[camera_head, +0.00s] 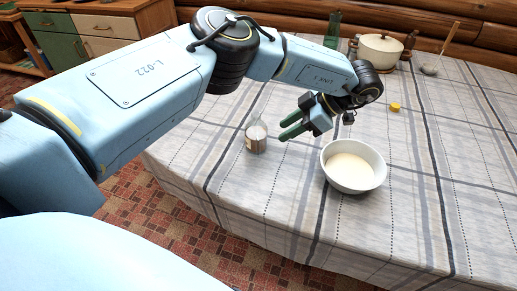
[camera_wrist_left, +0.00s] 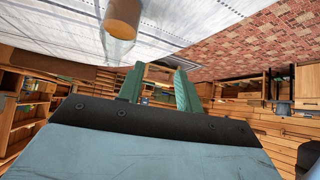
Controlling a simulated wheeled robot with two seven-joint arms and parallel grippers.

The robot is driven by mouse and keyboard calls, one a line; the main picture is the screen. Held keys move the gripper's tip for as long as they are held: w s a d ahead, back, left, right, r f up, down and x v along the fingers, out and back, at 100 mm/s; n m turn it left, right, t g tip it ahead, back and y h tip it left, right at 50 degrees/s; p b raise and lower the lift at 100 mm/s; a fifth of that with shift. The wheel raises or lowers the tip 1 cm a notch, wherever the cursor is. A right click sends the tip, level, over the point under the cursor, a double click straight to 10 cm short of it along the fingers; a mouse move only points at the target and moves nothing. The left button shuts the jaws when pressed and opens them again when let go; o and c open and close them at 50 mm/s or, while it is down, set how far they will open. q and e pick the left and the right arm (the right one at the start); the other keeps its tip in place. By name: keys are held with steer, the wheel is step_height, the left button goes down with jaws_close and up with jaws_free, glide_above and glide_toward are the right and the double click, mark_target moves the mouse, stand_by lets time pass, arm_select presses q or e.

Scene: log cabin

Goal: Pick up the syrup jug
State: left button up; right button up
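The syrup jug (camera_head: 256,137) appears to be the small clear glass vessel standing upright on the tablecloth near the table's left edge. In the left wrist view the jug (camera_wrist_left: 120,22) shows at the top, with an amber-brown part, cut off by the frame. My left gripper (camera_head: 283,130) reaches in above the table, just right of the jug, with its green fingers pointing toward it. In the left wrist view the gripper's fingers (camera_wrist_left: 158,82) are apart with nothing between them. The gripper and jug look apart. My right gripper is in neither view.
A white bowl of pale batter (camera_head: 352,168) stands right of the gripper. A yellow cap-like item (camera_head: 394,107), a lidded pot (camera_head: 380,50), a green bottle (camera_head: 332,30) and a ladle (camera_head: 430,70) are farther back. The front and right of the checked tablecloth (camera_head: 440,200) are clear.

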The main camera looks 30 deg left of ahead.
mark_target(257, 137)
arm_select(q)
steer(key=x, duration=0.3)
steer(key=b+x, duration=0.1)
steer(key=x, duration=0.2)
steer(key=w+d+f+x, duration=0.1)
steer(key=x, duration=0.3)
steer(key=shift+s+f+b, duration=0.1)
steer(key=shift+f+b, duration=0.05)
steer(key=shift+b, duration=0.25)
steer(key=x, duration=0.3)
steer(key=b+x, duration=0.1)
steer(key=x, duration=0.1)
steer(key=shift+w+a+f, duration=0.1)
steer(key=shift+w, duration=0.25)
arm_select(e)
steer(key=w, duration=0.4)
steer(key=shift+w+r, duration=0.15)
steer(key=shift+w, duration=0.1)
arm_select(q)
steer(key=shift+c, duration=0.2)
jaws_close()
